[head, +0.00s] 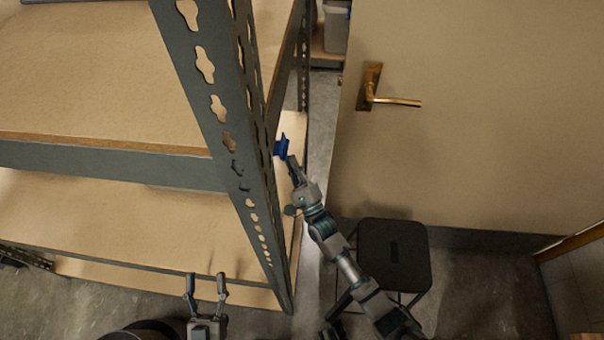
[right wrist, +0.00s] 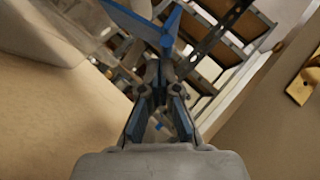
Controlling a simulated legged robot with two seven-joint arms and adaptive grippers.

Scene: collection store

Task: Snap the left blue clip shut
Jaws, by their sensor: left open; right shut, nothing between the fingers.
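A blue clip (head: 281,146) shows just behind the shelf post, at the tip of my right gripper (head: 291,160). In the right wrist view a blue flap (right wrist: 143,22) sticks out in front of the right fingertips (right wrist: 165,68); it looks tilted outward, on the edge of a translucent box (right wrist: 85,35). My right gripper is shut with nothing between its fingers. It touches or nearly touches the blue part; I cannot tell which. Most of the box is hidden behind the post in the head view. My left gripper (head: 207,285) is open and empty, low before the shelf.
The grey perforated shelf post (head: 225,110) stands close left of my right arm. Wooden shelf boards (head: 90,75) lie left of it. A black stool (head: 394,255) stands below right, before a door with a brass handle (head: 390,101). Floor at lower right is clear.

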